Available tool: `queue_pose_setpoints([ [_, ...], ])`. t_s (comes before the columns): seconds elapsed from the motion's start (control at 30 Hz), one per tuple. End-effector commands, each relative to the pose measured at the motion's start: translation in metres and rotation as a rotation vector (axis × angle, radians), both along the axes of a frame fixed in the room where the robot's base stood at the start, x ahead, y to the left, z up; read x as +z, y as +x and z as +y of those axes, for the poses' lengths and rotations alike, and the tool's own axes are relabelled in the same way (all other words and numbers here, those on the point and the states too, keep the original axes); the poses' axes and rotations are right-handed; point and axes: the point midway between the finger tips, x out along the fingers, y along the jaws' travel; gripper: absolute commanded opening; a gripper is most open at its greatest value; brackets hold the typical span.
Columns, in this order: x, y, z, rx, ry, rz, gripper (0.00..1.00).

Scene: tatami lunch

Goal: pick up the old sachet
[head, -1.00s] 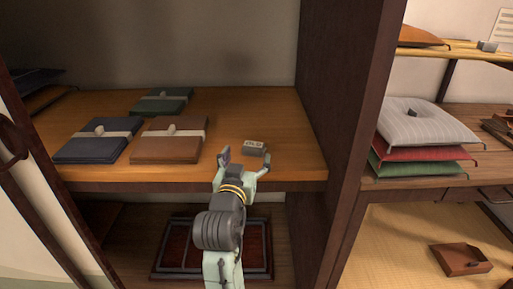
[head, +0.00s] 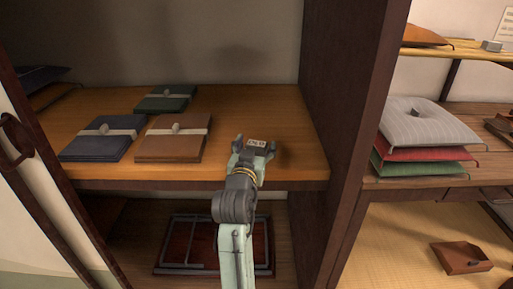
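The old sachet is a small grey packet with a pale, dark-lettered label (head: 257,142). It is at the right part of the wooden shelf in the head view. My gripper (head: 254,147) reaches in from the front, with one finger at the sachet's left and the other at its right. The gaps beside the sachet look narrow. I cannot tell whether the fingers touch it. The sachet's front face is hidden by my gripper.
A dark blue box (head: 95,148), a brown box (head: 170,149) and a green box (head: 162,103), each with a pale band, lie left on the shelf (head: 215,120). A dark upright panel (head: 350,110) bounds the right. Stacked cushions (head: 425,130) lie beyond it.

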Motion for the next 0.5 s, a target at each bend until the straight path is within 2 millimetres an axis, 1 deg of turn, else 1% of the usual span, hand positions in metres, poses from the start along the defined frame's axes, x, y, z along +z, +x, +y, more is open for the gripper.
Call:
queue_pose_setpoints([
  [0.03, -0.0001, -0.0001, 0.0001, 0.0, 0.0, 0.0, 0.62],
  [0.07, -0.0001, -0.0001, 0.0, 0.0, 0.0, 0.0, 0.6],
  [0.4, -0.0001, -0.0002, 0.0001, 0.0, 0.0, 0.0, 0.37],
  [0.5, 0.0, -0.0002, 0.0001, 0.0, 0.0, 0.0, 0.37],
])
